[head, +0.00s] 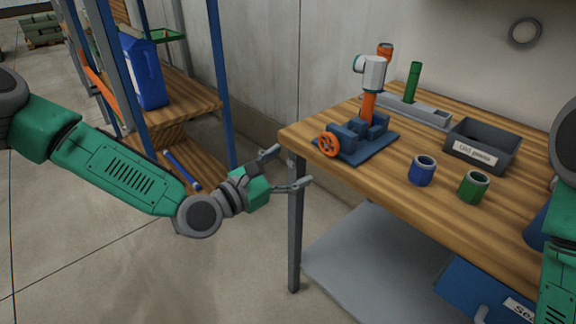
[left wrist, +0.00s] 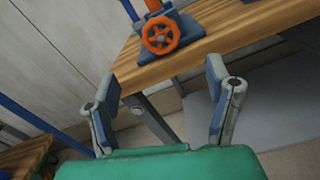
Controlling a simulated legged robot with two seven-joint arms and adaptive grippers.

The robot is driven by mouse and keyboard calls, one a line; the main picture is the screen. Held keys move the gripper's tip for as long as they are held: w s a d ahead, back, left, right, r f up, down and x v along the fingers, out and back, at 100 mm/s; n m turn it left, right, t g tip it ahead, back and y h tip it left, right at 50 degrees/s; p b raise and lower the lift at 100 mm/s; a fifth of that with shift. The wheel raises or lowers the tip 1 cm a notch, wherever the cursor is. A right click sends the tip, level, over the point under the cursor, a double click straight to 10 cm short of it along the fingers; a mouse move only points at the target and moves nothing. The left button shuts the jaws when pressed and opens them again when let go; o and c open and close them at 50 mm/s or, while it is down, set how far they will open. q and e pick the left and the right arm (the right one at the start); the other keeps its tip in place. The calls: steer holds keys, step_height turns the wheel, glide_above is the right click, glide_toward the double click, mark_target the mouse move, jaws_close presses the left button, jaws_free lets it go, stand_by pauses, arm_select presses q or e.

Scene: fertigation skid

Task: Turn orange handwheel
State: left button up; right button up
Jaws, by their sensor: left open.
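The orange handwheel (head: 328,145) sits on the front left of a blue vise-like fixture (head: 362,141) near the table's left corner. An upright orange pipe (head: 368,105) with a white fitting (head: 373,73) stands in the fixture. My left gripper (head: 289,168) is open and empty, left of and a little below the handwheel, just off the table edge. In the left wrist view the handwheel (left wrist: 160,35) shows ahead, beyond and above the two spread fingers (left wrist: 166,98); nothing touches it. My right gripper does not show; only part of the right arm is at the right edge.
The wooden table (head: 400,192) also bears a blue cup (head: 422,171), a green cup (head: 473,187), a grey bin (head: 484,147) and a grey tray (head: 424,111) with a green pipe. A shelf rack (head: 222,80) with a blue jug (head: 144,72) stands at left. Floor between them is clear.

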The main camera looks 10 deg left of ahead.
arm_select(q)
steer(key=shift+s, duration=0.1)
steer(key=n+g+y+p, duration=0.2)
steer(key=n+g+p, duration=0.1)
steer(key=n+g, duration=0.1)
glide_toward(326, 143)
steer(key=b+x, duration=0.1)
steer(key=x, duration=0.9)
steer(key=shift+w+d+f, duration=0.15)
steer(key=shift+w+d, duration=0.05)
steer(key=shift+d, duration=0.05)
steer(key=c, duration=1.2)
